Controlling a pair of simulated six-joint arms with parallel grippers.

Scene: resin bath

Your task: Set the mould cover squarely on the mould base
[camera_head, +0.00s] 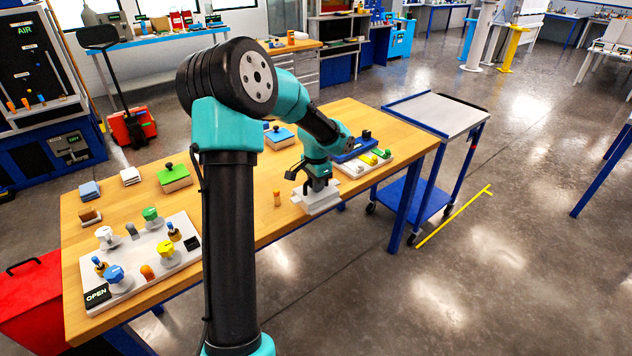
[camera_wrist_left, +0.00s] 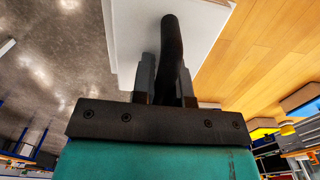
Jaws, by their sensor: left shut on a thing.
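My left gripper (camera_head: 318,183) points down over a white block near the front edge of the wooden bench. It is shut on a dark handle, which shows curved between the fingers in the left wrist view (camera_wrist_left: 165,78). A white slab, likely the mould cover (camera_wrist_left: 130,30), lies beyond the fingers in that view. In the head view the white block (camera_head: 316,203) looks layered, with its lower part likely the mould base. I cannot tell whether cover and base touch or are square, as the gripper hides part of the top. My right gripper is not in view.
A white panel (camera_head: 182,258) with coloured knobs stands at the bench's left. Green (camera_head: 174,179) and blue (camera_head: 279,138) blocks with black knobs sit behind. A white tray (camera_head: 350,171) with coloured pieces is just right of the gripper. A small orange peg (camera_head: 277,198) stands left of it.

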